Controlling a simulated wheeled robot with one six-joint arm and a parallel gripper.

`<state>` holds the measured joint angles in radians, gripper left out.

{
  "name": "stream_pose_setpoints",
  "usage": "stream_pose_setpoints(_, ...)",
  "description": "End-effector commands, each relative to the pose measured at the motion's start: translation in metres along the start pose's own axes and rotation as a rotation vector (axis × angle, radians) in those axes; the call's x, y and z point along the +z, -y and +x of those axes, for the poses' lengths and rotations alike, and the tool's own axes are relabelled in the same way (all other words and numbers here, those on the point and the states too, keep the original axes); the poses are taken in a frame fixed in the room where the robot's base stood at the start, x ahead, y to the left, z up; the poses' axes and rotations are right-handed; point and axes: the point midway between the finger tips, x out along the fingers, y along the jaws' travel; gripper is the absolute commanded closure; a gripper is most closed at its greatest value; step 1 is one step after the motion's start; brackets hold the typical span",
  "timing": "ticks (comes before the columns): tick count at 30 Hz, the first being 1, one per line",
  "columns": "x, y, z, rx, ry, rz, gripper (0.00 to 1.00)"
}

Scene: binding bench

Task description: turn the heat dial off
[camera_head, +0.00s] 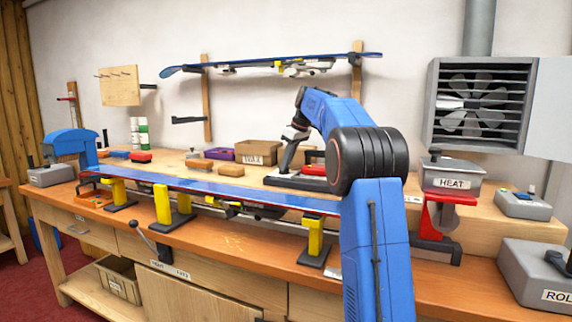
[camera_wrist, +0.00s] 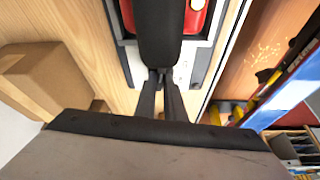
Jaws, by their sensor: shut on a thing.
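The grey box labelled HEAT (camera_head: 453,178) stands on a red stand at the right of the bench in the head view, with a dark knob (camera_head: 435,153) on top. The knob's setting is too small to read. My gripper (camera_head: 296,133) is far to the left of it, over the middle of the bench. In the wrist view my gripper (camera_wrist: 163,80) is shut on a black lever (camera_wrist: 160,35). The lever stands over a red-bodied device (camera_wrist: 195,17) with a pale base. My arm partly hides this device in the head view.
A long blue ski or board (camera_head: 220,187) lies along the front on yellow supports (camera_head: 163,205). A fan housing (camera_head: 481,105) is on the wall above the HEAT box. Grey control boxes (camera_head: 523,204) stand to its right. A cardboard box (camera_head: 258,152) and orange blocks lie behind the board.

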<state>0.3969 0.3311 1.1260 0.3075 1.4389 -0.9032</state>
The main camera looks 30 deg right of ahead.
Motion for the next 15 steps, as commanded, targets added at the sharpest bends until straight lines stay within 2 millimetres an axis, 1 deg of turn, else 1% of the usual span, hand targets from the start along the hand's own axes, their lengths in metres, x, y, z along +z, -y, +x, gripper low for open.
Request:
stream_pose_setpoints(1,0.0002,-0.0001,-0.0003,0.001,0.0,0.0,1.0)
stream_pose_setpoints(2,0.0002,-0.0001,-0.0003,0.001,0.0,0.0,0.84)
stream_pose_setpoints(3,0.0002,-0.0001,-0.0003,0.001,0.0,0.0,0.74)
stream_pose_setpoints(4,0.0002,-0.0001,-0.0003,0.0,0.0,0.0,0.72)
stream_pose_setpoints(11,0.0001,-0.0001,-0.0001,0.0,0.0,0.0,0.72)
stream_pose_setpoints(15,0.0001,-0.0003,-0.0045,0.001,0.0,0.0,0.72)
